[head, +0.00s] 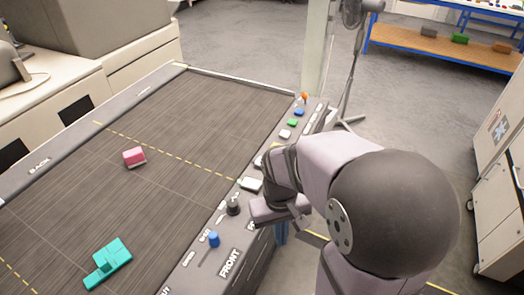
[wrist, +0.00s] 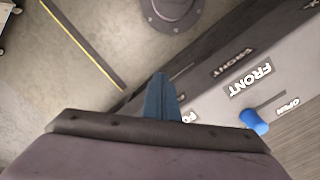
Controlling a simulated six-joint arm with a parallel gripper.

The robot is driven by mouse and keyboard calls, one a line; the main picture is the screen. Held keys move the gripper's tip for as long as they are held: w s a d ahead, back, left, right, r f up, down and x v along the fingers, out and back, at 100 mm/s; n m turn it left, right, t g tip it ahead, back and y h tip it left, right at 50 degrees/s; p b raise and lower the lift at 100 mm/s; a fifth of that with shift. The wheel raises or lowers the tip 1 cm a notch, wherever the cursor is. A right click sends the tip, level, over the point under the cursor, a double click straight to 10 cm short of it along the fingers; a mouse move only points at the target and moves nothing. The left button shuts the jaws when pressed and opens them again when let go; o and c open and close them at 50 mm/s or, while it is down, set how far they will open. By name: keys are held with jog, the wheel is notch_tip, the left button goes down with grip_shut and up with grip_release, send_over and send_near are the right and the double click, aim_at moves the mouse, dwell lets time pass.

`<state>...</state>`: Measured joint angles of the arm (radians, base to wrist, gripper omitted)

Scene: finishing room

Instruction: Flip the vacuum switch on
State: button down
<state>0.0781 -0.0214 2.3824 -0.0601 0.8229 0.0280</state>
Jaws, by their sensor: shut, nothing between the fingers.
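The control panel (head: 190,275) runs along the table's front edge and carries several controls. A blue-knobbed lever (head: 214,239) stands near the FRONT lettering; it also shows at the right of the wrist view (wrist: 254,121), beside an OPEN label. A black knob (head: 233,206) and a pale control (head: 250,184) sit further along. I cannot read which control is the vacuum switch. My gripper (head: 281,236) has its blue fingers shut and empty, at the panel's outer side, right of the black knob. In the wrist view the fingers (wrist: 161,82) are together, apart from the blue knob.
White (head: 285,134), green (head: 292,122), blue (head: 299,112) and orange (head: 305,97) controls line the panel's far end, partly beyond my arm. A pink block (head: 134,157) and a teal block (head: 108,261) lie on the dark tabletop (head: 185,125). A fan stand (head: 349,85) is behind.

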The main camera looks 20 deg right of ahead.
jog(key=w+d+r+m+p, duration=0.2)
jog(key=w+r+m, duration=0.2)
jog(key=w+r, duration=0.4)
jog(key=w+d+r+m+t+y+p, duration=0.1)
jog(key=w+d+r+m+p, duration=0.2)
jog(key=w+r, duration=0.6)
jog(key=w+m, duration=0.1)
jog(key=w, duration=0.6)
jog(key=shift+w+d+r+t+y+p, duration=0.15)
jog(key=shift+d+r+t+y+p, duration=0.1)
jog(key=shift+t+y+p, duration=0.05)
jog(key=f+p, duration=0.1)
jog(key=f, duration=0.3)
jog(key=w+a+f+p, duration=0.1)
jog(key=f+p, duration=0.1)
jog(key=f, duration=0.3)
jog(key=f+p, duration=0.1)
jog(key=f, duration=0.3)
jog(key=shift+w+a+f, duration=0.2)
jog(key=shift+w+a, duration=0.05)
jog(key=shift+a, duration=0.05)
jog(key=shift+f, duration=0.2)
